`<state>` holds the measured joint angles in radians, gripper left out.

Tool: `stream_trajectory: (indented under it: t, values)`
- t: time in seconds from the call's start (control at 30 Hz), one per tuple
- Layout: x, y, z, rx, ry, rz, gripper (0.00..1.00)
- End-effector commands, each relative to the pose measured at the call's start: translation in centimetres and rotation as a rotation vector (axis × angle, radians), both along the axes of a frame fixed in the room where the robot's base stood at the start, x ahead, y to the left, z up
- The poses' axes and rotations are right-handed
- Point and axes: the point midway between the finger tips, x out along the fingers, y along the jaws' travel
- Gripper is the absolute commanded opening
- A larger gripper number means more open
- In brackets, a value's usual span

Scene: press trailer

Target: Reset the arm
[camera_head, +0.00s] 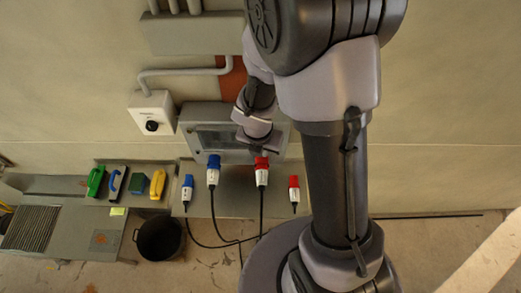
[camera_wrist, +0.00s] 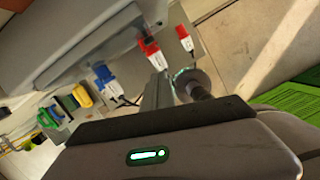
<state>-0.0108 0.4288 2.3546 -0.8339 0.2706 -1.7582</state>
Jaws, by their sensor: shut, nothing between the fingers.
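My arm comes down from the top right in the head view and bends back toward the wall. My gripper (camera_head: 262,148) is small there, in front of the grey wall box and just above the red plug with a white body (camera_head: 262,172). In the wrist view my gripper (camera_wrist: 157,90) shows as a narrow grey piece beyond the dark housing with a green light. It is shut and holds nothing. Whether it touches anything is hard to tell.
Blue plugs (camera_head: 214,170) and another red plug (camera_head: 294,192) line the ledge, some with black cables. A grey wall box (camera_head: 213,133) is behind. Colored tools (camera_head: 117,184) lie left. A black bucket (camera_head: 159,238) stands on the floor. Floor at right is mostly clear.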

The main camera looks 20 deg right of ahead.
Motion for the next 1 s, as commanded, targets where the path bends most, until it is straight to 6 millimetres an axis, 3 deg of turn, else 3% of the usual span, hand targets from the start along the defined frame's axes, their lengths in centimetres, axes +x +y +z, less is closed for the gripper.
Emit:
stream_trajectory:
  t: [0.17, 0.27, 0.47, 0.67, 0.9, 1.0]
  values:
    - [-0.2, 0.1, 0.4, 0.0, 0.0, -0.002, 0.0]
    - [-0.1, -0.2, -1.0, 0.011, -0.031, -0.101, 0.0]
    - [-1.7, -0.7, -6.5, 0.16, -0.224, -0.786, 0.0]
    - [-5.7, 0.7, -12.2, 0.447, -0.346, -1.543, 0.0]
    - [-11.3, 4.7, -20.2, 0.856, -0.246, -2.333, 0.0]
    - [-13.0, 6.3, -22.0, 0.968, -0.149, -2.539, 0.0]
